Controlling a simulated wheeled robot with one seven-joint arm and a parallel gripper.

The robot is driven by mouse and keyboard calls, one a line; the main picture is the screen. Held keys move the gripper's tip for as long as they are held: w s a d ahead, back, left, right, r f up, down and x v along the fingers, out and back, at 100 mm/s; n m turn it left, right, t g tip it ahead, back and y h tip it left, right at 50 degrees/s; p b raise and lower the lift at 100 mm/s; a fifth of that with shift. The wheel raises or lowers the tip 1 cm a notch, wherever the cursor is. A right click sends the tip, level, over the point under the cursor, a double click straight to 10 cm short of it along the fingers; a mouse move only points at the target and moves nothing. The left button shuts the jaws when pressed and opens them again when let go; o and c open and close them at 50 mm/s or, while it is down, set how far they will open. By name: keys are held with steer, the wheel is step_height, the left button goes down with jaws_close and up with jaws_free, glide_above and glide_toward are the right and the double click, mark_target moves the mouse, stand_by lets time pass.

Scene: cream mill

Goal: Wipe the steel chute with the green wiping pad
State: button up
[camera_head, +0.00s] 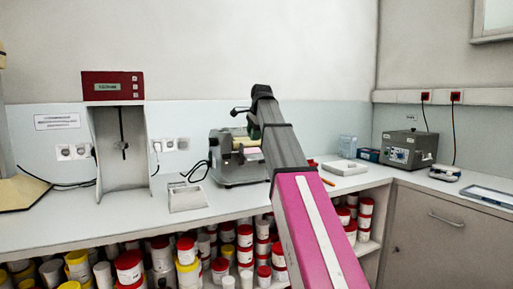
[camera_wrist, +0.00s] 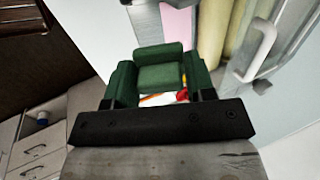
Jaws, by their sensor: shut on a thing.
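In the wrist view the green wiping pad (camera_wrist: 160,76) sits between the two dark green fingers of my gripper (camera_wrist: 162,82), which is shut on it. In the head view a small patch of green shows at my gripper (camera_head: 254,130), beside the grey mill (camera_head: 236,172); my arm hides much of it. The wrist view shows pale yellow and pink rollers and bright metal with a handle (camera_wrist: 262,52) at upper right. I cannot tell for sure which metal part is the steel chute, or whether the pad touches it.
A small metal holder (camera_head: 187,197) stands left of the mill. A red-topped device (camera_head: 113,86) is further left. A white tray (camera_head: 345,168) and a grey control box (camera_head: 408,148) are on the right. Several tubs fill the shelf below.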

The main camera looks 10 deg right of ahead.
mark_target(247, 150)
steer(key=shift+x, duration=3.3)
steer(key=shift+s+d+f, duration=0.1)
steer(key=shift+s+f, duration=0.2)
steer(key=shift+f, duration=0.45)
steer(key=shift+s+d+f, duration=0.1)
steer(key=shift+s+f, duration=0.1)
steer(key=shift+s, duration=0.2)
steer(key=shift+w+f, duration=0.2)
steer(key=shift+f, duration=0.2)
steer(key=shift+w+a+r, duration=0.2)
steer(key=shift+w+r, duration=0.1)
steer(key=shift+w, duration=0.25)
steer(key=shift+w+a+r, duration=0.15)
steer(key=shift+w+r, duration=0.15)
steer(key=shift+w, duration=0.25)
steer(key=shift+w+a+r, duration=0.15)
steer(key=shift+w+r, duration=0.05)
steer(key=shift+w, duration=0.3)
steer(key=shift+w+a+r, duration=0.1)
steer(key=shift+w+r, duration=0.05)
steer(key=shift+w, duration=0.35)
steer(key=shift+r, duration=0.1)
